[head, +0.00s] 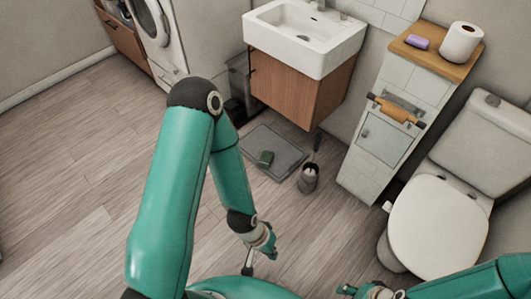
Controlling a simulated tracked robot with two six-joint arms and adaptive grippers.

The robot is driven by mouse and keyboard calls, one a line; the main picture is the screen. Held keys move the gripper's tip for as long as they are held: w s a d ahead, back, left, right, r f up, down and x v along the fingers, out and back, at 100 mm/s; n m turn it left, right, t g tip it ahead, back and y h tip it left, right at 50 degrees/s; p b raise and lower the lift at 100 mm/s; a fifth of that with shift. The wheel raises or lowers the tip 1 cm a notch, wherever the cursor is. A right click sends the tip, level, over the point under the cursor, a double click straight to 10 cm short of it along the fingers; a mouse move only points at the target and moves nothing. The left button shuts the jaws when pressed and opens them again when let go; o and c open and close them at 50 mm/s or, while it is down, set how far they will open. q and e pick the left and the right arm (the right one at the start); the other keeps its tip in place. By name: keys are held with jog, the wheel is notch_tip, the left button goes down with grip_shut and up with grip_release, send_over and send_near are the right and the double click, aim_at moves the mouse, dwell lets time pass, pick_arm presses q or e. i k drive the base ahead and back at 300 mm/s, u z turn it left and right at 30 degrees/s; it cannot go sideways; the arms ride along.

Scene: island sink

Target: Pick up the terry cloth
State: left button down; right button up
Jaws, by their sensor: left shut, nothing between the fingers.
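My left gripper (248,268) is small in the head view, low in the middle and pointing down. It looks shut and empty, well apart from the green item and nearer to me. My right arm comes in at the bottom right, with its wrist at the lower edge.
A toilet brush in a holder (308,178) stands beside the mat. A sink cabinet (298,90) is behind it. A tiled shelf unit (375,150) with a toilet roll (462,43) and purple item (417,42), and a toilet (437,225), stand right. The wooden floor (70,180) is clear left.

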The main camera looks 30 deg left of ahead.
aim_at(264, 162)
jog(key=u, duration=0.4)
jog(key=i, duration=1.35)
jog(key=u, duration=1.1)
jog(key=i, duration=0.65)
jog(key=u, duration=0.3)
jog(key=k, duration=0.9)
jog(key=u, duration=0.15)
jog(key=i, duration=0.9)
jog(key=z, duration=0.05)
